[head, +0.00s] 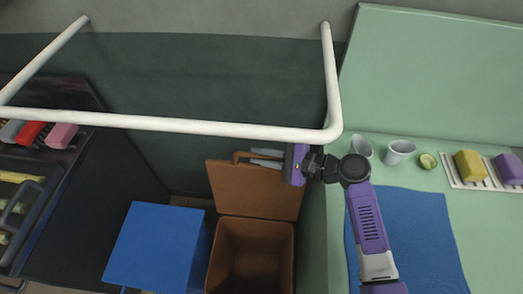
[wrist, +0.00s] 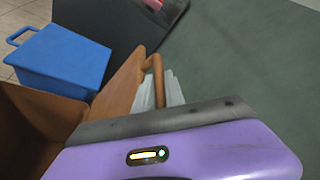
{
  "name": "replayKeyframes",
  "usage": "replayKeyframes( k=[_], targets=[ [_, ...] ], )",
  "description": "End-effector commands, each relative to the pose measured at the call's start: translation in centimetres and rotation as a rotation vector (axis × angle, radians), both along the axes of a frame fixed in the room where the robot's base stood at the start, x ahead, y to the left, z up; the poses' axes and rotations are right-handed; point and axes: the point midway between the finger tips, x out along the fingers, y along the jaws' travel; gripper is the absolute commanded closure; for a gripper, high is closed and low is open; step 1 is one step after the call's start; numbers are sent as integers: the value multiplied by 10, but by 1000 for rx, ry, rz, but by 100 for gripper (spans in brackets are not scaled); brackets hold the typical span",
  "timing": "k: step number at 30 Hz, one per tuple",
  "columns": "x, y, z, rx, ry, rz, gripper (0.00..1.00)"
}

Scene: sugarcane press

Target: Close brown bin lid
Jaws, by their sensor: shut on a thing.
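The brown bin (head: 250,258) stands open at the lower middle of the head view, its inside visible and dark. Its brown lid (head: 257,192) is raised and leans back at the rear. The lid also shows in the wrist view (wrist: 124,84). A curved brown handle (head: 239,156) is at the lid's upper edge, and it shows in the wrist view (wrist: 157,80). My gripper (head: 256,158) reaches in from the right, with its grey fingers at the handle. It is shut on the handle; the exact contact is partly hidden.
A blue bin (head: 155,245) with its lid down stands left of the brown bin. A white rail (head: 200,127) crosses above. On the right, a green counter holds cups (head: 399,151), a blue mat (head: 425,230) and a rack with sponges (head: 470,164). A dark cabinet wall is at left.

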Motion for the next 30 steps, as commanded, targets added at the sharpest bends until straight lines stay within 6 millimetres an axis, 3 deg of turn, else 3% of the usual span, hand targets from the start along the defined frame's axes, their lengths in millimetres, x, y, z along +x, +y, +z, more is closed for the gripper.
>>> replayKeyframes(
  k=[10,21,30],
  targets=[
    [-67,2,2,-5,-180,-3,100],
    [-151,5,-17,-14,-429,-2,100],
    [-195,6,-31,-19,-503,-1,100]
  ],
)
